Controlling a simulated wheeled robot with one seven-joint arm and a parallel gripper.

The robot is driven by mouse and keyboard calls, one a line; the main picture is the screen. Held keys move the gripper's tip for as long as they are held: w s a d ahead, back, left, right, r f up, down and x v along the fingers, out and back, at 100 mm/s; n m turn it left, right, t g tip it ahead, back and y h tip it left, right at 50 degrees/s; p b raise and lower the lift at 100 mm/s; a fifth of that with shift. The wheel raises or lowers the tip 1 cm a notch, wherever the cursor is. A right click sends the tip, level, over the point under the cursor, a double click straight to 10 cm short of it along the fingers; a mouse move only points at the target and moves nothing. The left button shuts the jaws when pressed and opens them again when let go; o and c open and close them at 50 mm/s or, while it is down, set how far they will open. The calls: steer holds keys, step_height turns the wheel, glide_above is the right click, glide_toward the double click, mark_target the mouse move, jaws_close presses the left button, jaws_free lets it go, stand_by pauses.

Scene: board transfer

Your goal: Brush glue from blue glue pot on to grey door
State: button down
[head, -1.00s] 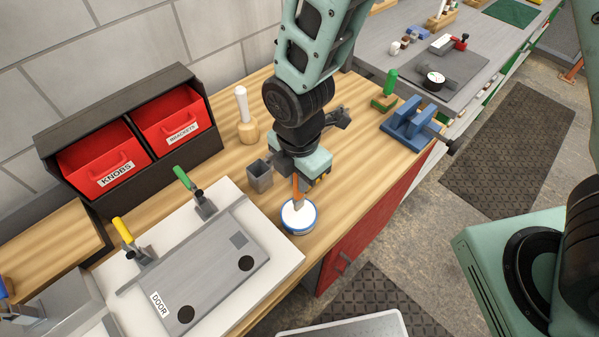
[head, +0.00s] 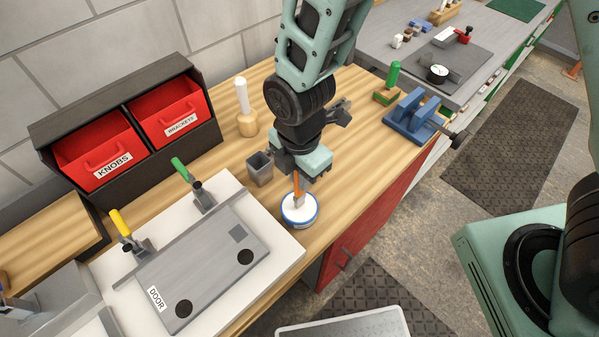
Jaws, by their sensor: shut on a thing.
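The blue glue pot (head: 301,221), round with white glue (head: 303,211) inside, stands on the wooden bench near its front edge. My gripper (head: 298,178) is above the pot, shut on a brush with an orange handle (head: 297,187). The brush points down and its lower end is at the glue; whether the bristle tip is in the glue cannot be told. The grey door (head: 205,268) lies flat on a white board to the left, with a DOOR label, two black round spots and a darker grey square on its face.
Green-handled (head: 201,192) and yellow-handled (head: 131,239) clamps stand along the door's back edge. A grey square cup (head: 260,169) is behind the pot.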

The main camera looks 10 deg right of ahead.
steer(key=shift+f+b, duration=0.4)
steer(key=shift+f, duration=0.2)
stand_by(1.2)
steer(key=shift+r+p, duration=2.85)
steer(key=shift+r, duration=0.75)
steer(key=shift+s+f, duration=0.1)
